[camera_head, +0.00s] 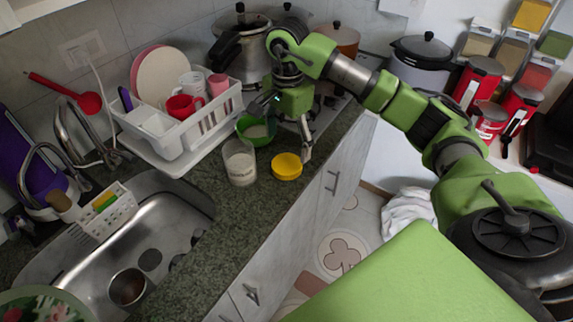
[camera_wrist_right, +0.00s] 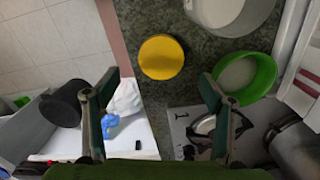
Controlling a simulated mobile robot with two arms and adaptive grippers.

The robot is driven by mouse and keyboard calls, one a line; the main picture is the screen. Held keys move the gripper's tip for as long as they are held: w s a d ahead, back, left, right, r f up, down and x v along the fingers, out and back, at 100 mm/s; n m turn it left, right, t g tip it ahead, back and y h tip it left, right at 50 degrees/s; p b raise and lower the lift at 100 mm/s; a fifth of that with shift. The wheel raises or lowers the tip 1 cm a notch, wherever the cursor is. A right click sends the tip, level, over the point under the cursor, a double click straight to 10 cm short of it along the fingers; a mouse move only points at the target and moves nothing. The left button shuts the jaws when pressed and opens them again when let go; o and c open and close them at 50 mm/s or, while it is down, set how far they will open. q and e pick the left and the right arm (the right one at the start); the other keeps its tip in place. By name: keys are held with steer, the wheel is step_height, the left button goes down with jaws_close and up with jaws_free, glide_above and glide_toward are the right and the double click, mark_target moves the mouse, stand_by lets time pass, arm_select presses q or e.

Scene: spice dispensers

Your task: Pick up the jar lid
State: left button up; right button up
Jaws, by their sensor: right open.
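The yellow jar lid (camera_head: 287,165) lies flat on the dark counter, just right of the open clear jar (camera_head: 240,165) and near the counter's front edge. In the right wrist view the lid (camera_wrist_right: 162,57) appears ahead of and between the two fingers, with nothing on it. My right gripper (camera_head: 286,128) is open and empty, above the counter and behind the lid in the head view. In the wrist view its fingers (camera_wrist_right: 160,88) are spread wide and apart from the lid. My left gripper does not show.
A green bowl (camera_head: 257,131) with pale contents stands close behind the jar, below my right gripper. A white dish rack (camera_head: 205,130) holds plates and mugs at the left. Pots stand at the back. The sink (camera_head: 190,215) is at the lower left.

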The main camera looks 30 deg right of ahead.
mark_target(288, 163)
steer(key=shift+f, duration=0.95)
steer(key=shift+f+p, duration=0.5)
steer(key=f, duration=0.2)
steer(key=f+p, duration=0.1)
steer(key=shift+w+d+f+p, duration=0.1)
steer(key=shift+d+f+p, duration=0.1)
steer(key=shift+f+p, duration=0.15)
steer(key=shift+f, duration=0.4)
steer(key=shift+c, duration=0.4)
steer(key=c, duration=0.9)
